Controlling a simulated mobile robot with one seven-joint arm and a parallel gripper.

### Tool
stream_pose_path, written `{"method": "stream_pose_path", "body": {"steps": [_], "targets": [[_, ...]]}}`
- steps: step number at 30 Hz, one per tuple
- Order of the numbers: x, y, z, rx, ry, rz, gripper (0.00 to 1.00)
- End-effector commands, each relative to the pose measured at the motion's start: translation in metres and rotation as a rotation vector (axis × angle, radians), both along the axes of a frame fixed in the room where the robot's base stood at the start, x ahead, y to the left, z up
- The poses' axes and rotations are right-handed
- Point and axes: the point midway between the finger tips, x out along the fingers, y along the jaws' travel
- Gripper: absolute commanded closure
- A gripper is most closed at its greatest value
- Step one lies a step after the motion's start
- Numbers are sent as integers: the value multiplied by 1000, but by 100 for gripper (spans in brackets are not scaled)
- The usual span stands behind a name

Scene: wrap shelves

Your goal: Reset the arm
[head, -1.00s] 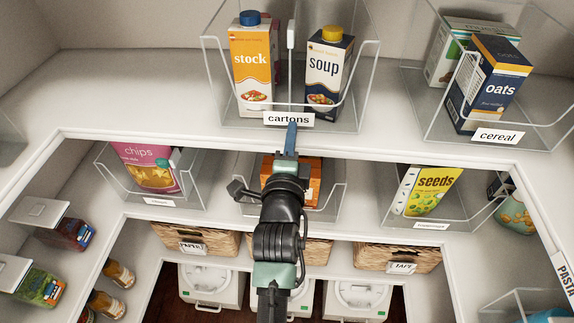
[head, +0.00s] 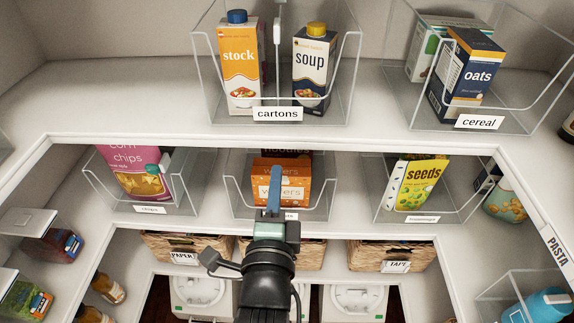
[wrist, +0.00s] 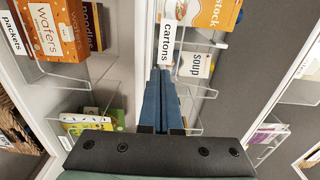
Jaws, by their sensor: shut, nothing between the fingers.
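My gripper (head: 274,190) has blue fingers, pressed together with nothing between them. In the head view it is in front of the middle shelf, overlapping the clear bin with the orange wafers box (head: 282,172). In the wrist view my gripper (wrist: 162,92) points toward the shelf edge near the cartons label (wrist: 167,43). The bin behind it, the cartons bin (head: 345,95), holds a stock carton (head: 239,65) and a soup carton (head: 314,68), both upright. My arm hides part of the lower shelves.
A cereal bin (head: 545,100) with an oats box (head: 470,68) is at upper right. Bins with chips (head: 136,172) and seeds (head: 418,184) flank the wafers. Wicker baskets (head: 188,248) stand below. The upper shelf (head: 110,90) is clear at left.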

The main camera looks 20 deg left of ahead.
Motion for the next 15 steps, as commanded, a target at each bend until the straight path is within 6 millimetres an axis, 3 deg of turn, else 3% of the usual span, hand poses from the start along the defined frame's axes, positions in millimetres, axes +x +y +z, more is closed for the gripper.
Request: {"method": "stream_pose_path", "body": {"steps": [5,8,11,14,15], "targets": [[-1,-1,1,-1,-1,0,100],[2,-4,13,-29,-32,-8,100],[12,-15,51,-131,-127,-37,100],[20,-33,115,-310,-282,-102,100],[20,-43,144,-398,-352,-141,100]]}}
